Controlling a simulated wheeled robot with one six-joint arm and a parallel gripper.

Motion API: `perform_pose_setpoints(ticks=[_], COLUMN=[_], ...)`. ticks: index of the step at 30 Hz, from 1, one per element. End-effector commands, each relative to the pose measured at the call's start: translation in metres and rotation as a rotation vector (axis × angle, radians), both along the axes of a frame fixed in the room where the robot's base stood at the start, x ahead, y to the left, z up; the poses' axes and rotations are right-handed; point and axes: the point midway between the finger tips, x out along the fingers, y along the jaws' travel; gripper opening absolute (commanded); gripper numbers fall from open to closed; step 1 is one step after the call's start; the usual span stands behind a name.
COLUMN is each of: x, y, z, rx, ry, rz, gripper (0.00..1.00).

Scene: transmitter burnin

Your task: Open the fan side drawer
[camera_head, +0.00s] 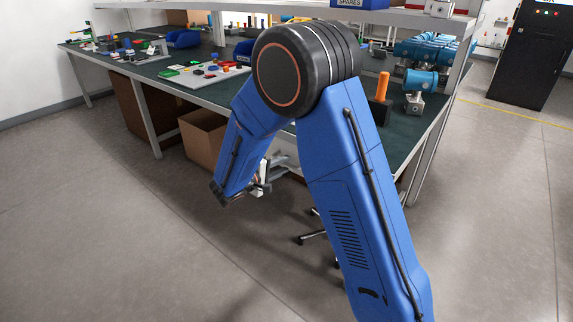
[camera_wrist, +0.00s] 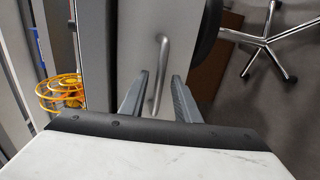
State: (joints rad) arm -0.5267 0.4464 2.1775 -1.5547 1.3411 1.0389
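In the wrist view, a bent metal bar handle (camera_wrist: 163,50) stands on a pale grey panel (camera_wrist: 132,40), which looks like a drawer front. My gripper (camera_wrist: 160,76) is open, with one dark finger on each side of the handle. Gaps show between the handle and both fingers, so it is not clamped. An orange wire fan guard (camera_wrist: 60,92) is to the left of the panel. In the head view my arm hides most of my gripper, and the drawer front cannot be seen there.
A long workbench (camera_head: 210,92) with parts on top runs across the head view. A cardboard box (camera_head: 203,140) stands under it. A wheeled chair base (camera_wrist: 262,40) is at the right of the wrist view. The floor in front of the bench is clear at left.

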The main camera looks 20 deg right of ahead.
Motion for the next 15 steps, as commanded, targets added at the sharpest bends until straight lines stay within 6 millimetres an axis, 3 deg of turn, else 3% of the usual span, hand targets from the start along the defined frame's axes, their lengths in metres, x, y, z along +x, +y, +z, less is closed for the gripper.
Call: perform_pose_setpoints(ticks=[6,15], x=[0.012,0.015], y=[-0.017,-0.020], z=[-0.004,-0.005], rx=[0.000,0.000], ry=[-0.001,0.000], rz=[-0.001,0.001], gripper=[0.29,0.29])
